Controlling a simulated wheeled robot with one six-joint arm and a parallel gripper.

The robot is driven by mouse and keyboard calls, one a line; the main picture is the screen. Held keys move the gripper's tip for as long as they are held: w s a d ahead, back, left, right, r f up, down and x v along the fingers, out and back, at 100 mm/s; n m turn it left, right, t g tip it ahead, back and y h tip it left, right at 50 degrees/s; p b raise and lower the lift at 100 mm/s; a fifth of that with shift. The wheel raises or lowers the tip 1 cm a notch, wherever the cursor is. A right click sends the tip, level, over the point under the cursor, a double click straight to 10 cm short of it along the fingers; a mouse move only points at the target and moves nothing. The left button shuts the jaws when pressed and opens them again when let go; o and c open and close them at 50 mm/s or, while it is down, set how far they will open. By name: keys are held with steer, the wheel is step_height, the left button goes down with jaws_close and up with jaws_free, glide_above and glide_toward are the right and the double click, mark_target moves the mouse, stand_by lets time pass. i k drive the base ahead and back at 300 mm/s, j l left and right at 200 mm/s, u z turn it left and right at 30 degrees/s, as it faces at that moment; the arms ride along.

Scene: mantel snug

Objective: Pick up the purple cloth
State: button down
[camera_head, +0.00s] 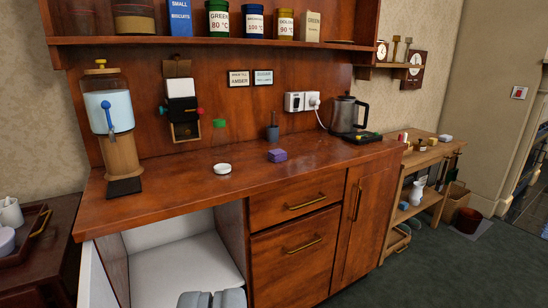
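The purple cloth (277,155) is a small folded stack lying on the wooden counter, right of the middle of its top. My gripper (213,299) shows only at the bottom edge of the picture, as two grey fingers side by side with almost no gap. It looks shut and empty. It is well in front of and below the cloth, by the open white compartment under the counter, and apart from the cloth. The lower part of my gripper is cut off by the frame.
A round white dish (222,169) lies left of the cloth, and a small dark pot (272,132) stands behind it. A kettle (346,114) stands to the right, a water dispenser (110,112) to the left. A shelf (215,41) overhangs the back. The counter in front of the cloth is clear.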

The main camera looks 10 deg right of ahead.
mark_target(275, 156)
steer(key=i+l, duration=0.35)
steer(key=i, duration=0.2)
steer(key=i+l+u, duration=0.1)
steer(key=i+l, duration=0.25)
steer(key=i, duration=0.2)
steer(key=i+l, duration=0.35)
steer(key=i, duration=0.2)
